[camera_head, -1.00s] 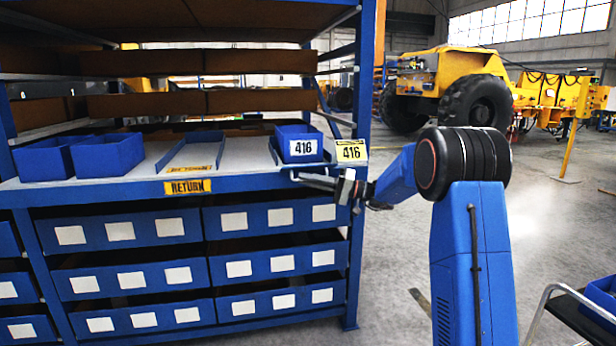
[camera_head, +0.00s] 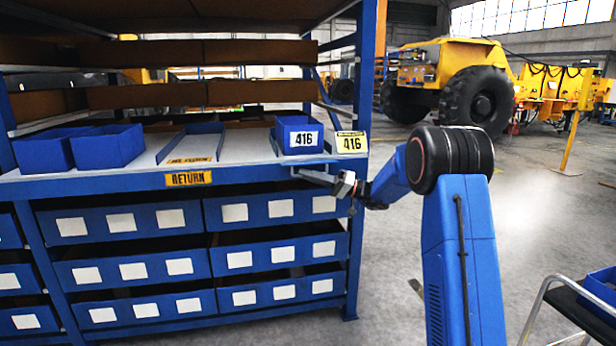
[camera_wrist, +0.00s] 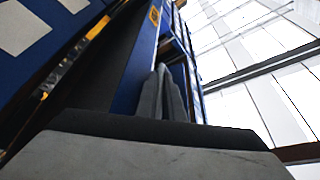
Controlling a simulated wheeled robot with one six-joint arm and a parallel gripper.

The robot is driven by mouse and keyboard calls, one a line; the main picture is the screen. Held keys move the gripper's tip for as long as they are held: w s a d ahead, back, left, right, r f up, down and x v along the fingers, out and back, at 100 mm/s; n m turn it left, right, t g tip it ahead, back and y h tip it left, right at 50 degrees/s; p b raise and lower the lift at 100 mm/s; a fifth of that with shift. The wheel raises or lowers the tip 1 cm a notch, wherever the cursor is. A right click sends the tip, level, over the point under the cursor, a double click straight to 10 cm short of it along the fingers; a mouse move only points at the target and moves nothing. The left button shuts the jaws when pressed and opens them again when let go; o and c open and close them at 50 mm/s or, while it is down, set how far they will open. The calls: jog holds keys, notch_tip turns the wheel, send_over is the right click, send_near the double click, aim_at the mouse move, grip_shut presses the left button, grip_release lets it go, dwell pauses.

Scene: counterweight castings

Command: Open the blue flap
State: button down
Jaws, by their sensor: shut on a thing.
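The blue flap (camera_head: 289,165) is the narrow blue strip along the shelf's front edge, below the blue bin (camera_head: 297,133) with its white 416 label. It looks close to level with the shelf edge; its exact angle is too small to tell. My gripper (camera_head: 302,172) reaches in from the right, its fingers at the flap's front. In the wrist view, my gripper (camera_wrist: 165,72) has its fingers close together against blue metal, shut on what appears to be the flap's edge. The contact itself is mostly hidden.
A yellow RETURN label (camera_head: 188,179) marks the shelf front. Blue drawers (camera_head: 275,262) with white labels fill the rack below. Open floor (camera_head: 400,270) lies to the right, with a cart (camera_head: 570,300) at lower right.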

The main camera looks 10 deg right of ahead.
jog(key=c, duration=2.2)
grip_release()
jog(key=shift+d, duration=0.1)
jog(key=v, duration=1.7)
jog(key=shift+s+d+f, duration=0.1)
jog(key=shift+d, duration=0.05)
